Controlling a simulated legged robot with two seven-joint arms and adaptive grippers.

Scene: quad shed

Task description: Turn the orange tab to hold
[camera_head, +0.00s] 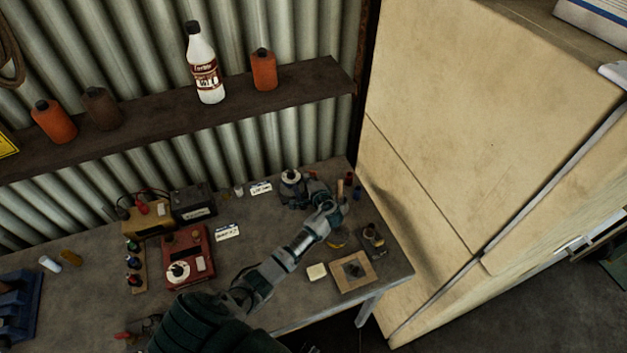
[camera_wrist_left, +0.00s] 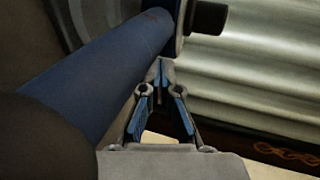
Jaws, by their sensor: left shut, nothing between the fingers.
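I cannot make out the orange tab for certain in either view; it may be hidden by my gripper or too small. My left gripper (camera_head: 288,192) reaches over the back right of the bench, close to a round white-topped item (camera_head: 291,176) with a dark centre. In the left wrist view my left gripper (camera_wrist_left: 160,68) has its fingertips together with nothing between them. A large blue cylinder (camera_wrist_left: 95,75) lies just left of the fingers there, with a dark end piece (camera_wrist_left: 207,18) above right. I cannot tell whether the fingertips touch it. My right gripper is not in view.
The bench (camera_head: 95,290) holds a red box (camera_head: 188,252), a yellow-brown unit (camera_head: 147,215), a dark battery-like box (camera_head: 195,208) and a wooden plate (camera_head: 353,272). A shelf (camera_head: 235,108) with bottles runs above. A tall cream cabinet (camera_head: 480,120) stands at right.

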